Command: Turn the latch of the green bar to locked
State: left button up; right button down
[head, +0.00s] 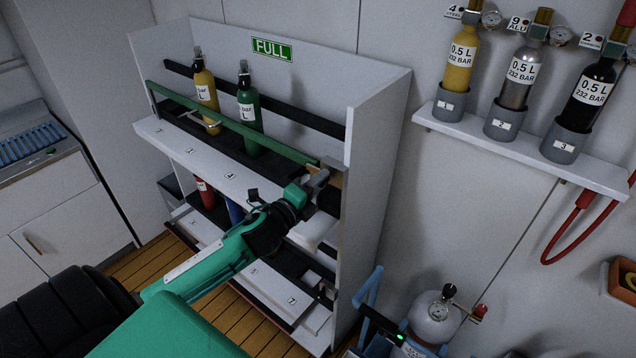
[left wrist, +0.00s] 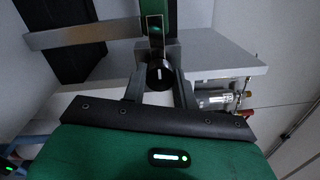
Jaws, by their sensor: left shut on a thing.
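The green bar (head: 235,125) runs across the front of the upper shelf of the FULL rack, in front of the bottles. My left gripper (head: 318,182) is at the bar's right end and hides most of the latch there. In the left wrist view, the latch shows as a black round knob (left wrist: 160,76) with a short white mark, below the end of the green bar (left wrist: 155,22). The fingers of my left gripper are on both sides of the knob and shut on it. I cannot tell whether the latch is locked. My right gripper is not in view.
A yellow bottle (head: 205,92) and a green bottle (head: 247,115) stand behind the bar. The rack's right side wall (head: 375,150) is close to my gripper. A wall shelf (head: 520,150) with several bottles is at right. A red bottle (head: 204,192) stands on the lower shelf.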

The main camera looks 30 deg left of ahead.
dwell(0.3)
pick_arm(q)
jog(key=o, duration=1)
jog(key=shift+c, duration=0.2)
jog(key=shift+a, duration=0.1)
jog(key=shift+s, duration=0.1)
jog(key=s+a+b, duration=0.1)
jog(key=s+b, duration=0.4)
jog(key=s, duration=0.8)
jog(key=shift+s+f, duration=0.25)
jog(key=shift+f, duration=0.1)
